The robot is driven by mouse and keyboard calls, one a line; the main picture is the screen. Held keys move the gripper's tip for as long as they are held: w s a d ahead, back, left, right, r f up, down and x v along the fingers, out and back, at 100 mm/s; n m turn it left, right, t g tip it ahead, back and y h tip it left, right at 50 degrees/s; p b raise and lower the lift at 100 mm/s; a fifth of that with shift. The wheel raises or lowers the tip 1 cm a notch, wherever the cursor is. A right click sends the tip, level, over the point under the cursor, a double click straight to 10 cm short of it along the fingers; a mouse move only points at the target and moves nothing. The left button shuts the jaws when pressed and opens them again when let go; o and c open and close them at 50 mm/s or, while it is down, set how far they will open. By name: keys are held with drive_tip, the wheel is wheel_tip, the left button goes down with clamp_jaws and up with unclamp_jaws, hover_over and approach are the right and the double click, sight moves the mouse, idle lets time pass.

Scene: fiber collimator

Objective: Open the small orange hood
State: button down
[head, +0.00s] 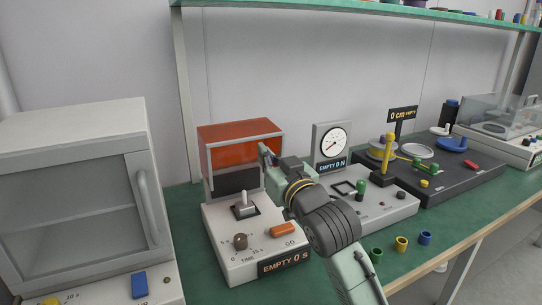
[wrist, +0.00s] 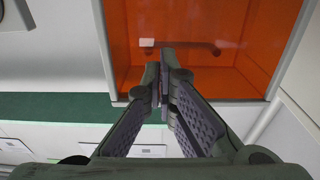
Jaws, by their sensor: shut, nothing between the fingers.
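The small orange hood (head: 236,146) is a translucent orange box in a pale frame, at the back of a white device on the green bench. In the wrist view its orange inside or panel (wrist: 232,58) fills the upper right, with a dark bar and a small white block on it. My gripper (head: 266,152) is at the hood's right front side in the head view. In the wrist view its shut fingertips (wrist: 166,58) overlap the orange area, with nothing between them. I cannot tell whether they touch the hood.
The white device (head: 222,225) has a lever (head: 243,202), a knob (head: 240,241) and an orange button (head: 285,229). A grey cabinet (head: 135,115) stands left. A gauge device (head: 377,208) stands right, behind my arm. A shelf (head: 350,9) runs above.

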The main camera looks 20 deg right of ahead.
sight(247, 143)
drive_tip(key=w+p, duration=0.2)
drive_tip(key=w, duration=0.6)
drive_tip(key=shift+w+a+r+p, duration=0.15)
drive_tip(key=shift+r+p, duration=0.15)
drive_tip(key=shift+r, duration=0.1)
drive_tip(key=w+p, duration=0.1)
drive_tip(key=w+r+g+p, duration=0.1)
drive_tip(key=w+g, duration=0.1)
drive_tip(key=shift+w+a+r+p, duration=0.1)
drive_tip(key=shift+w+r+p, duration=0.2)
drive_tip(key=shift+p, duration=0.1)
drive_tip(key=shift+w+f+g, duration=0.1)
drive_tip(key=shift+f+g, duration=0.2)
drive_tip(key=shift+f, duration=0.05)
